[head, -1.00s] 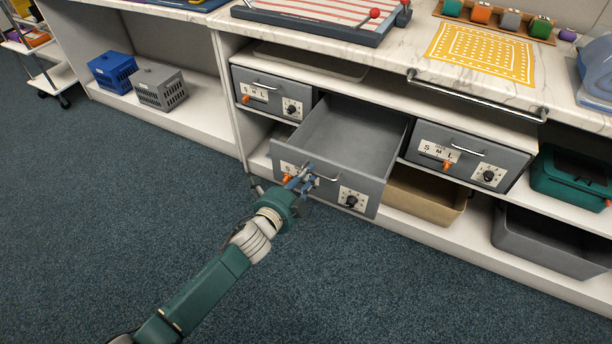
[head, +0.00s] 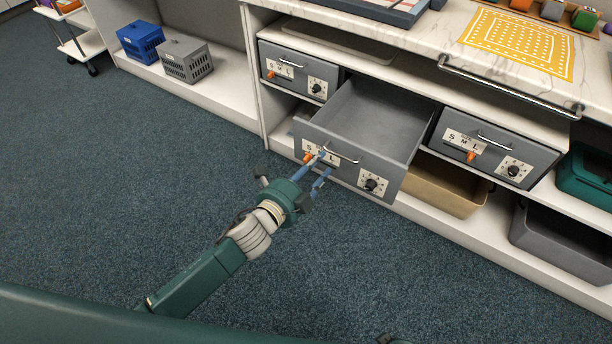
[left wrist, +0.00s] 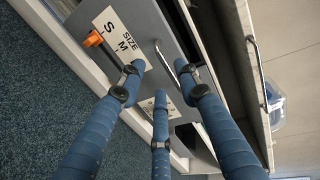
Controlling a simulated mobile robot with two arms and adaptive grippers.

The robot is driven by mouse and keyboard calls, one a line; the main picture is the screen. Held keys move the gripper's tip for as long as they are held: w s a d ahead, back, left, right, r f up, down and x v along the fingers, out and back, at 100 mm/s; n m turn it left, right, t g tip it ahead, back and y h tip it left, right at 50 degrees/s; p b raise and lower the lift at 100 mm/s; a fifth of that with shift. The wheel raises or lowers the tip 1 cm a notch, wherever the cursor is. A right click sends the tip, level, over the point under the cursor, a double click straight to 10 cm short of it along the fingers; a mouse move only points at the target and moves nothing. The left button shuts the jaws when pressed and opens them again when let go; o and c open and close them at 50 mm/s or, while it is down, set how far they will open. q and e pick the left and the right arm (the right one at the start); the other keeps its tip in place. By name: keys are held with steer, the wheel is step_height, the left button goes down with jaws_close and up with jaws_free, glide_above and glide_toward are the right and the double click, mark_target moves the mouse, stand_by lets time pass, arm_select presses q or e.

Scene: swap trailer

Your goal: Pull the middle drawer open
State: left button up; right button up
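The middle drawer (head: 372,121) is a grey, empty drawer that stands well out of the cabinet. Its front carries a curved metal handle (head: 341,157), a size label, an orange slider and a black knob (head: 371,185). My left gripper (head: 324,163) is at the drawer front, close to the handle, with its blue fingers spread apart. In the left wrist view the handle (left wrist: 170,64) shows beyond and between the spread fingers, and nothing is gripped. Whether one finger touches the handle I cannot tell.
Closed grey drawers sit at left (head: 298,70) and right (head: 498,142) of the open one. A tan bin (head: 447,190) and a dark grey bin (head: 562,243) stand on the low shelf. A towel bar (head: 510,88) runs along the counter edge. The carpet in front is clear.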

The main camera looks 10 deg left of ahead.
arm_select(q)
steer(key=v, duration=0.6)
steer(key=shift+w, duration=0.1)
